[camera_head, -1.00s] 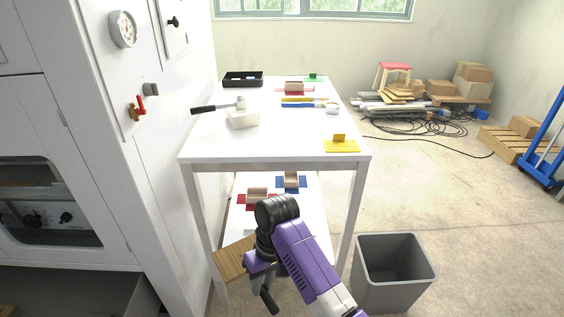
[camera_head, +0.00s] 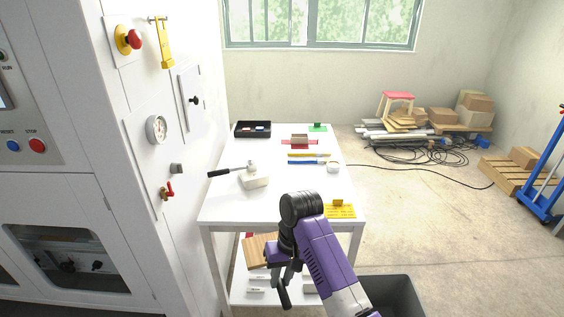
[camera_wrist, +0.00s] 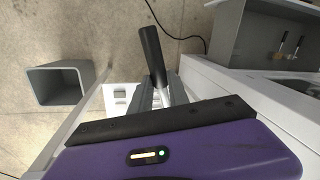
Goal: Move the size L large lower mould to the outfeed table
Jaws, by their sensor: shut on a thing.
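In the wrist view the block is not clearly seen; a black rod-like part (camera_wrist: 152,57) and grey metal show ahead of my purple wrist. I see no label naming the outfeed table.
A grey bin (camera_head: 398,290) stands front right. A white machine (camera_head: 60,200) stands left.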

